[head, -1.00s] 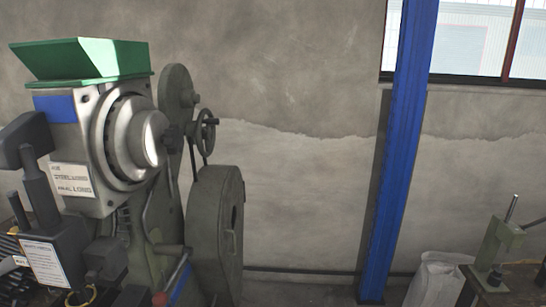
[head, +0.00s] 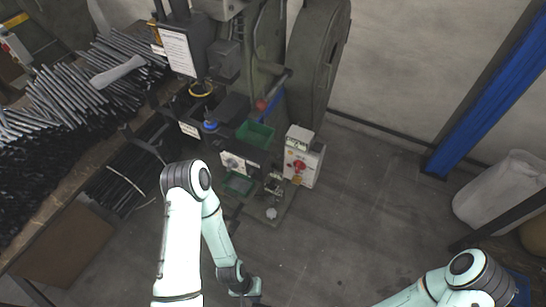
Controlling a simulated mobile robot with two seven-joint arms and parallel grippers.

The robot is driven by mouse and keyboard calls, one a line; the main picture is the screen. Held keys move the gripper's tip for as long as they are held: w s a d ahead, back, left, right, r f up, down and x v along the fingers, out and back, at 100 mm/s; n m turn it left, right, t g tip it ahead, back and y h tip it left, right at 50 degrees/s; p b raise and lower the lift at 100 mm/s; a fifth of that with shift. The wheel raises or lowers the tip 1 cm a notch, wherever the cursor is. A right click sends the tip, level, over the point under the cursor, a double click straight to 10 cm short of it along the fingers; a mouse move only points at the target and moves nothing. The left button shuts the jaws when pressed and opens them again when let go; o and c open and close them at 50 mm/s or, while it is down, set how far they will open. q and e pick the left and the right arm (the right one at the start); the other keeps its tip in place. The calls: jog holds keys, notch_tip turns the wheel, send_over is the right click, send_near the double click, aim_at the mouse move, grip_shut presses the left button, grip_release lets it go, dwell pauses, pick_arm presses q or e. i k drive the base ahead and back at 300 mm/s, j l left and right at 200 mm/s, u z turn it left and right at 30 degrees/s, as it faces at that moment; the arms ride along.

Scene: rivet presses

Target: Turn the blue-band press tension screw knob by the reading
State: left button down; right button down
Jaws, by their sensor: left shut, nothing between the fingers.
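The dark green-grey press (head: 262,60) fills the upper middle of the head view. Its top, with the blue band, is out of view now. A paper label (head: 178,52) hangs on its front. Below are a yellow ring (head: 201,89) and a small blue round part (head: 210,127). A pale round knob (head: 271,213) shows low at the base; I cannot tell which part is the tension screw knob. No reading is legible. My left gripper (head: 247,290) is shut and empty at the bottom edge, apart from and below the press. My right gripper is not in view.
A control box (head: 302,162) with a red button stands right of a green bin (head: 255,134). A red-tipped lever (head: 262,105) sticks out above it. A bench with many metal rods (head: 90,85) lies left. A white sack (head: 505,190) stands right. The middle floor is clear.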

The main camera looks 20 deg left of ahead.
aim_at(271, 185)
jog(key=k+j+u, duration=0.15)
jog(key=k+j, duration=0.2)
jog(key=k, duration=0.2)
jog(key=k+j+u, duration=0.15)
jog(key=k+j, duration=0.25)
jog(key=k, duration=0.1)
